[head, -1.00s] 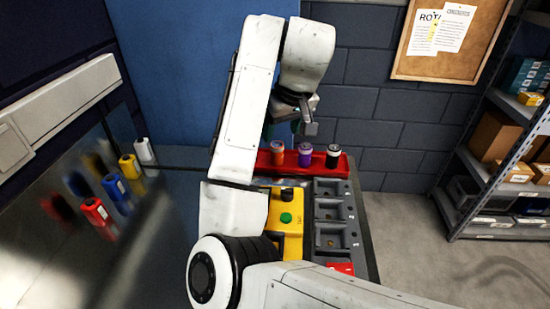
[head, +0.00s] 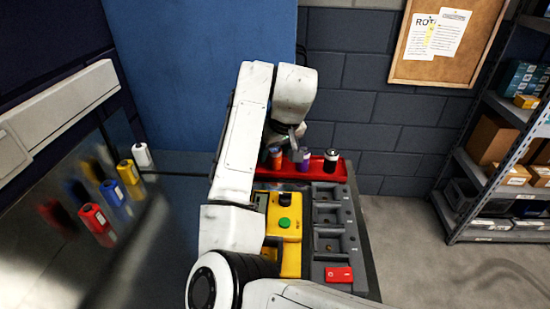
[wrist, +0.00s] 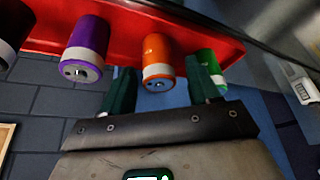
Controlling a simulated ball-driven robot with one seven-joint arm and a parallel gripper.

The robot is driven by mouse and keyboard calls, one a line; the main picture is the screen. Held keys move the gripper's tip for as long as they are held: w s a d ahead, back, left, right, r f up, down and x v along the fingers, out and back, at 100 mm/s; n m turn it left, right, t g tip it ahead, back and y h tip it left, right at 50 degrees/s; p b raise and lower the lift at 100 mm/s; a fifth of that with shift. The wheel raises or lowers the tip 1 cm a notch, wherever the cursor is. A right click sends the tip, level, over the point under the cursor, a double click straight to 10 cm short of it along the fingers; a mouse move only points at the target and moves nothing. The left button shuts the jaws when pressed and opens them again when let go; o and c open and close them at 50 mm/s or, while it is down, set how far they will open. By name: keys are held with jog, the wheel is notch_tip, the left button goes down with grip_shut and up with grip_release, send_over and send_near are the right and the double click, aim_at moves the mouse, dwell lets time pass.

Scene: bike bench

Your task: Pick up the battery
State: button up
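A red tray (head: 345,172) at the back of the bench holds a row of upright cylindrical batteries. In the head view I see an orange battery (head: 275,160), a purple one (head: 301,164) and a black one with a white band (head: 331,160). In the wrist view are the purple battery (wrist: 86,45), the orange battery (wrist: 157,55) and a green battery (wrist: 208,62) partly hidden by a finger. My gripper (wrist: 160,88) is open, its dark green fingers on either side of the orange battery's line, with visible gaps. My arm hides part of the tray.
A yellow tester (head: 285,222) with a green button stands before the tray. Right of it is a grey compartment tray (head: 328,220) with a red item (head: 338,275). Red, blue, yellow and white cylinders (head: 125,173) stand at left. Metal shelving (head: 480,160) is at far right.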

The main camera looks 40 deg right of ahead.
grip_shut()
dwell(0.3)
jog(key=shift+r, duration=0.1)
